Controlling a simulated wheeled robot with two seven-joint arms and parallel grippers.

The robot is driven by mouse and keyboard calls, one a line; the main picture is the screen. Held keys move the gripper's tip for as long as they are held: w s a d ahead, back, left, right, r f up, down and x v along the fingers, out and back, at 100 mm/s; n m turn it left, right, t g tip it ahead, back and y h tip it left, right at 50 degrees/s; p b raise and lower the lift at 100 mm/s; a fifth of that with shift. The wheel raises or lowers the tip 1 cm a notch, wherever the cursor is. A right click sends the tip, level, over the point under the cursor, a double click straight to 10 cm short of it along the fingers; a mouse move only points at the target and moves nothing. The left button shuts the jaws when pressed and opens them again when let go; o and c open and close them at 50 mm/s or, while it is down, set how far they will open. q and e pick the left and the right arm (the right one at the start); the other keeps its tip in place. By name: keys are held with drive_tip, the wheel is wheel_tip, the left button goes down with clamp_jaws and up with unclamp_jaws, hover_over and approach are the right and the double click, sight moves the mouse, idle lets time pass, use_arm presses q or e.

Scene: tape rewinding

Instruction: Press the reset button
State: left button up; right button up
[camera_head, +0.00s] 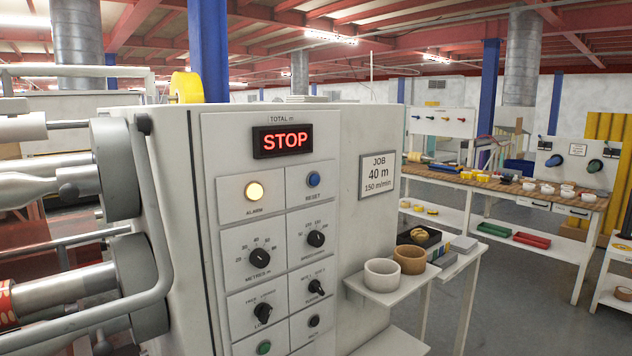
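The blue reset button (313,179) sits on the upper right of the light grey control panel (277,209), above the label RESET. Left of it the alarm lamp (254,190) glows yellow. Above both, the red display (285,140) reads STOP under the label TOTAL m. Neither of my grippers shows in the head view, and nothing covers the button.
Dials (316,238) and a green button (264,347) lie lower on the panel. A job sign (379,177) reads 40 m, 150 m/min. Rollers (60,280) stick out at left.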

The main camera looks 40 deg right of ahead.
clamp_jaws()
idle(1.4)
